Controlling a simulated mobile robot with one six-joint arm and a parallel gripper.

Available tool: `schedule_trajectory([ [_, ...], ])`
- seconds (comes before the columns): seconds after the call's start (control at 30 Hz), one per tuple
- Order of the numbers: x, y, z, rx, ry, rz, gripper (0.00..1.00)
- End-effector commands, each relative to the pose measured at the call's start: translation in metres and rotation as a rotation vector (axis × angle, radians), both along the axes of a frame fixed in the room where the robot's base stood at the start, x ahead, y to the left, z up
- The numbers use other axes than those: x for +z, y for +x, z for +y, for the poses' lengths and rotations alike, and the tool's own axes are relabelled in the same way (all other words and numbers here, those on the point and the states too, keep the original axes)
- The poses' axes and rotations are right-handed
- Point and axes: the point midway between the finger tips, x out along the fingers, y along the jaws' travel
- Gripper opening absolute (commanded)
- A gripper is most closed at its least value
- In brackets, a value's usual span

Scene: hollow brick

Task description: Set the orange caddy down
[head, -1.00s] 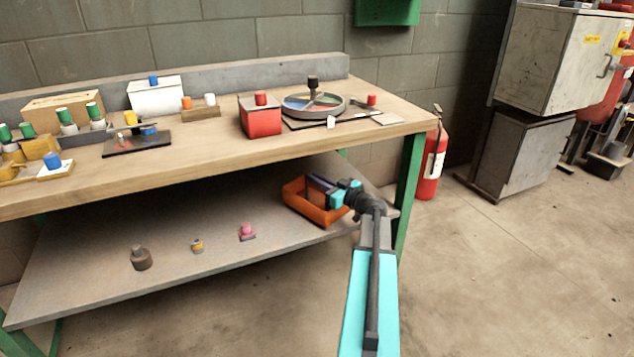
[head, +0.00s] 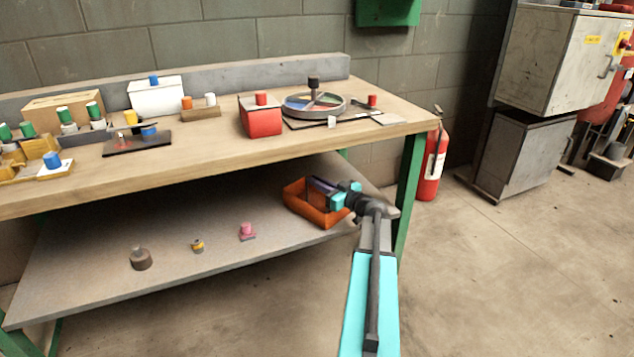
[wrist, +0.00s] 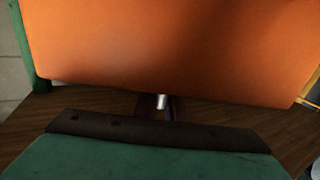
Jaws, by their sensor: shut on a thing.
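The orange caddy (head: 312,211) is at the right end of the grey lower shelf, under the workbench top. It looks upright and open at the top, with a dark purple bar showing across it. I cannot tell whether its base touches the shelf. My gripper (head: 339,196) is shut on the caddy from its right side; the fingertips are partly hidden by my wrist. In the wrist view the caddy's orange wall (wrist: 170,45) fills the upper part, close to the camera.
The lower shelf (head: 130,225) has clear room left of the caddy. A pink knobbed piece (head: 247,232), a small yellow-grey piece (head: 197,246) and a brown weight (head: 140,258) stand on it. A green table leg (head: 409,180) is close to my arm. The bench top hangs above.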

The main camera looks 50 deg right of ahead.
Motion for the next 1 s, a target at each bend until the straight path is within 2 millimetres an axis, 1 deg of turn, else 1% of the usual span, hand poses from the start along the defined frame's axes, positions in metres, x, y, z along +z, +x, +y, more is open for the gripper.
schedule_trajectory([
  [0.57, -0.0059, -0.0004, -0.0007, -0.001, 0.0, -0.002, 0.0],
  [0.6, -0.0062, -0.0005, -0.0007, -0.001, 0.0, -0.002, 0.11],
  [0.67, -0.0063, -0.0005, -0.0007, -0.001, 0.0, -0.002, 0.21],
  [0.7, -0.0063, -0.0006, -0.0008, -0.001, 0.0, -0.002, 0.28],
  [0.73, -0.0064, -0.0006, -0.0008, -0.001, 0.0, -0.001, 0.31],
  [1.0, -0.0079, -0.001, -0.001, -0.002, 0.0, 0.001, 0.31],
])
